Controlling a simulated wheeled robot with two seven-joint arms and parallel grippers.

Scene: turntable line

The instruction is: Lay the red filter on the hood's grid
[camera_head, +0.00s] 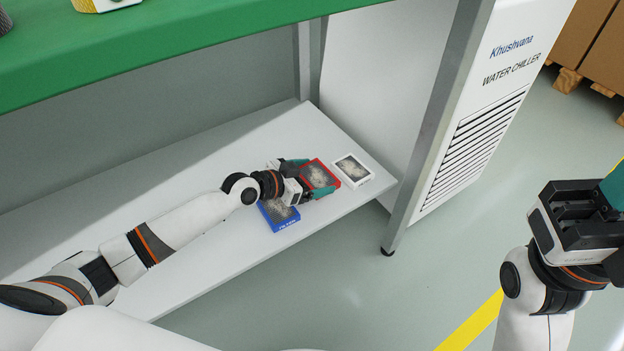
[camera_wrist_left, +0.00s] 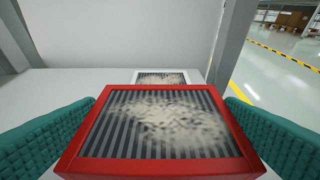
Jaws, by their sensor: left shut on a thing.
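The red filter (camera_head: 318,176) has a red frame around a dark striped panel with a pale dusty patch. My left gripper (camera_head: 311,178) is shut on it, above the white lower shelf in the head view. In the left wrist view the red filter (camera_wrist_left: 160,128) fills the lower middle, between the two teal fingers (camera_wrist_left: 160,138). My right gripper (camera_head: 610,205) is at the right edge of the head view, away from the shelf; its fingertips are cut off. I see no hood or grid.
A white filter (camera_head: 353,171) lies on the shelf (camera_head: 200,190) just right of the red one; it also shows in the left wrist view (camera_wrist_left: 162,77). A blue filter (camera_head: 279,214) lies beside my left wrist. A green worktop (camera_head: 180,45) overhangs the shelf. A table leg (camera_head: 430,130) and water chiller (camera_head: 480,120) stand right.

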